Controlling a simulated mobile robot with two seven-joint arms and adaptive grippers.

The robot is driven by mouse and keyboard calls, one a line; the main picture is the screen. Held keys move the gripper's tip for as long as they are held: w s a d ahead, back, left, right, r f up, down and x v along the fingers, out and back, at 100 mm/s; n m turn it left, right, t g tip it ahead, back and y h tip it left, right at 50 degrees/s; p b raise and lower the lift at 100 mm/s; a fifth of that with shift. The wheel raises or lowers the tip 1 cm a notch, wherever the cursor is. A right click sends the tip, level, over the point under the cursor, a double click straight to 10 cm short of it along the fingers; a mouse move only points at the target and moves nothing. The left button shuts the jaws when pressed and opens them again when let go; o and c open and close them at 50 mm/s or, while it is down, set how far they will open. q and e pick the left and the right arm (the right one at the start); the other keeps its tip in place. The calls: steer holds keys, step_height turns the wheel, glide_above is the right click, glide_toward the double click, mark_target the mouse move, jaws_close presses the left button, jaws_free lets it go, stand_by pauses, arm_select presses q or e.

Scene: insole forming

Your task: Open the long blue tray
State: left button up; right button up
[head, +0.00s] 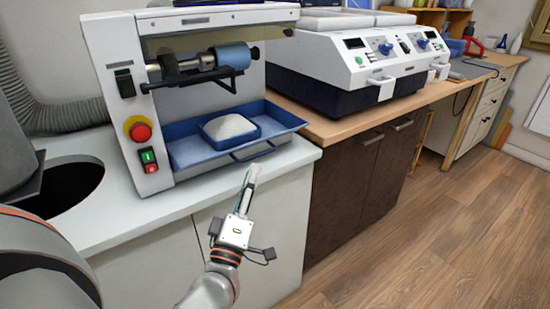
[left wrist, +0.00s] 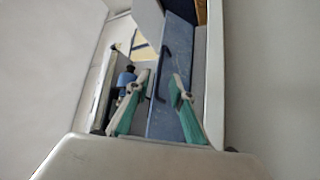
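The long blue tray (head: 185,157) sits at the base of the white machine, below its roller, and has a thin dark handle (head: 253,152) along its front. A smaller blue box (head: 229,135) with a pale grey top sits in the tray. My left gripper (head: 251,174) is in front of and just below the handle. In the left wrist view its two teal-padded fingers (left wrist: 160,78) are apart and empty. The tray's blue front (left wrist: 178,55) and the handle (left wrist: 163,60) show beyond and between the fingertips. I see no contact. My right gripper is out of view.
The white machine (head: 112,70) carries a red stop knob (head: 140,131) and green and red switches. A dark round opening (head: 65,190) lies in the counter at left. A second, double machine (head: 345,55) stands on the wooden counter at right. Open floor lies at lower right.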

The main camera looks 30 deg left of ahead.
mark_target(258, 156)
arm_select(q)
steer(key=x, duration=0.6)
steer(key=shift+a+r+p, duration=0.1)
steer(key=shift+r+p, duration=0.05)
steer(key=shift+p, duration=0.2)
steer(key=shift+w+a, duration=0.1)
steer(key=shift+w, duration=0.2)
steer(key=shift+c, duration=0.7)
jaws_close()
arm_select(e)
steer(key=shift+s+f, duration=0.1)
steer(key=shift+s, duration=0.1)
